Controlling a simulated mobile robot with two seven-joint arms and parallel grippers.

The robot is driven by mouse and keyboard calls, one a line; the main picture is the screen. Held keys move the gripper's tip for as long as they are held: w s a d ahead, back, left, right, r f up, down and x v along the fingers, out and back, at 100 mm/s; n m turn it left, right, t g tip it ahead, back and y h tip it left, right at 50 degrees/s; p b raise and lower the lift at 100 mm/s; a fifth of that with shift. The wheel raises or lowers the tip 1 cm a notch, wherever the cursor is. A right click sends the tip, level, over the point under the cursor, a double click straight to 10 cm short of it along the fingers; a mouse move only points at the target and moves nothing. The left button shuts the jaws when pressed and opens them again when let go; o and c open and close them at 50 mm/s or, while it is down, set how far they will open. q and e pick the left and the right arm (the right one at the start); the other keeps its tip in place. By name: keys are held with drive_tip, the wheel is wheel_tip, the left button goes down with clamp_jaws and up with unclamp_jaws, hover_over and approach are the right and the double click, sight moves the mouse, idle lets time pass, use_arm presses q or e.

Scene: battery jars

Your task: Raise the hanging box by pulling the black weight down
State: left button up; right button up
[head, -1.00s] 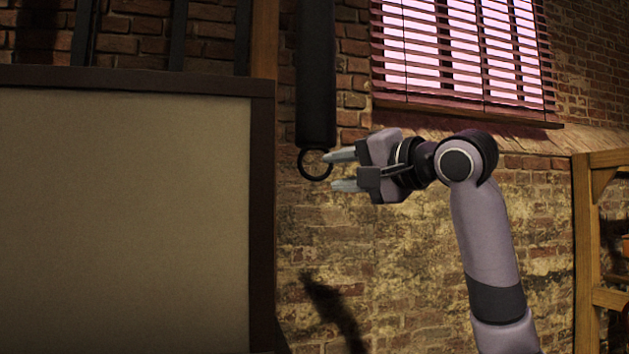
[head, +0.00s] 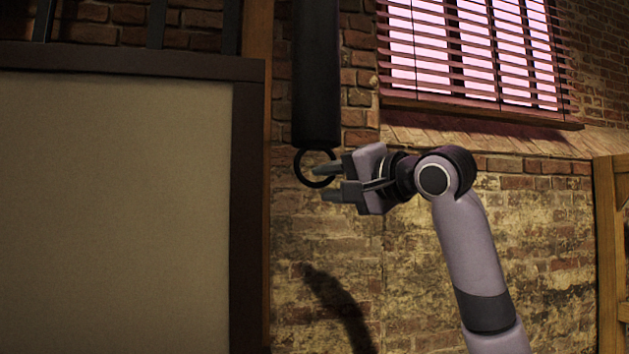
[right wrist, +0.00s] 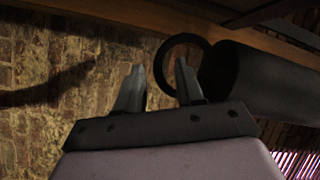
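The black weight (head: 317,75) is a long upright cylinder hanging from above the head view, with a black ring (head: 297,167) at its lower end. My right gripper (head: 319,183) is open at the ring, coming from the right. Its upper finger overlaps the ring's opening; its lower finger is just below the ring's bottom. In the right wrist view the weight (right wrist: 270,85) and ring (right wrist: 158,62) lie beyond the fingers, and the ring's near edge shows between the tips. I cannot tell whether a finger touches it. My left gripper and the hanging box are not recognisable in view.
A large beige panel (head: 110,210) with a dark frame fills the left side. A brick wall (head: 430,300) stands behind, with a blinded window (head: 470,50) at the upper right. A wooden frame (head: 607,230) stands at the right edge. Space below the weight looks clear.

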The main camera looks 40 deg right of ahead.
drive_tip(key=shift+w+d+p, duration=0.1)
drive_tip(key=shift+w+p, duration=0.45)
drive_tip(key=shift+w, duration=1.65)
clamp_jaws()
wheel_tip(320, 180, down, 31)
drive_tip(key=b, duration=2.2)
drive_tip(key=shift+a+b, duration=0.25)
drive_tip(key=shift+b, duration=0.1)
drive_tip(key=shift+w, duration=0.1)
unclamp_jaws()
drive_tip(key=shift+d, duration=0.15)
